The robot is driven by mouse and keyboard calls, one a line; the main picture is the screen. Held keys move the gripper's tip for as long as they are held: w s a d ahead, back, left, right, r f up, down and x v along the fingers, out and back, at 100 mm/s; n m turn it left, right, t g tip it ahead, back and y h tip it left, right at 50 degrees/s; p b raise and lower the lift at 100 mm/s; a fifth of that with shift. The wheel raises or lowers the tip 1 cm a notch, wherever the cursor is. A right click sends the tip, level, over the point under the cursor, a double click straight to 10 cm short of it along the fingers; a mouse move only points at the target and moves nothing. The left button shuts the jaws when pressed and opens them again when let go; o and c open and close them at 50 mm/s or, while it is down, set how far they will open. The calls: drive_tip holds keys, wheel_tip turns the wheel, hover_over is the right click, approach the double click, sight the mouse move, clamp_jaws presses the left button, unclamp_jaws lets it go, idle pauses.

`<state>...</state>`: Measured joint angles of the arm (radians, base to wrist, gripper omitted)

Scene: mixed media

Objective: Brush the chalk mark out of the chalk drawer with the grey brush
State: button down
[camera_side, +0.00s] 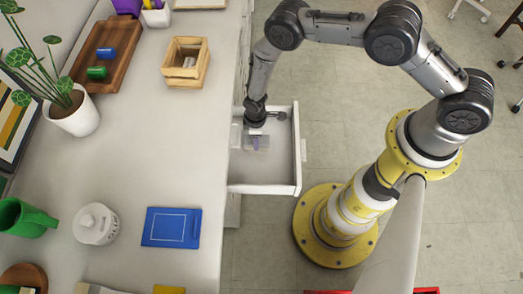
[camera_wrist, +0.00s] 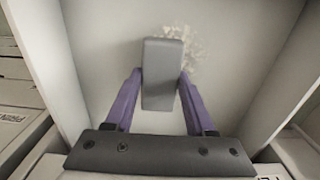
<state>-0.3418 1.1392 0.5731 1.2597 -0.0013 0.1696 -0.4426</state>
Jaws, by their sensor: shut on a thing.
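The open chalk drawer (camera_side: 284,180) sticks out of the cabinet under the counter. In the wrist view its pale floor (camera_wrist: 100,40) and walls surround my gripper (camera_wrist: 161,88). My gripper, with purple fingers, is shut on the grey brush (camera_wrist: 161,60), a grey block between the fingertips. The gripper also shows inside the drawer in the side view (camera_side: 256,143). The chalk mark (camera_wrist: 192,45) is a whitish, speckled patch on the drawer floor, at the upper right of the brush. The brush covers part of it. I cannot tell whether the brush touches the floor.
The drawer walls stand close around my gripper. On the counter (camera_side: 130,160) are a wooden crate (camera_side: 186,62), a brown tray (camera_side: 105,58), a white lidded jar (camera_side: 96,224), a blue board (camera_side: 171,227) and a potted plant (camera_side: 72,110). The drawer's front part is clear.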

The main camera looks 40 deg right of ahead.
drive_tip(key=shift+s+a, duration=1.55)
drive_tip(key=shift+s, duration=0.1)
drive_tip(key=shift+w+d, duration=1.6)
drive_tip(key=shift+f, duration=0.1)
drive_tip(key=shift+s+a, duration=1.6)
drive_tip(key=shift+s, duration=0.05)
drive_tip(key=shift+w+d, duration=0.1)
drive_tip(key=shift+w, duration=0.05)
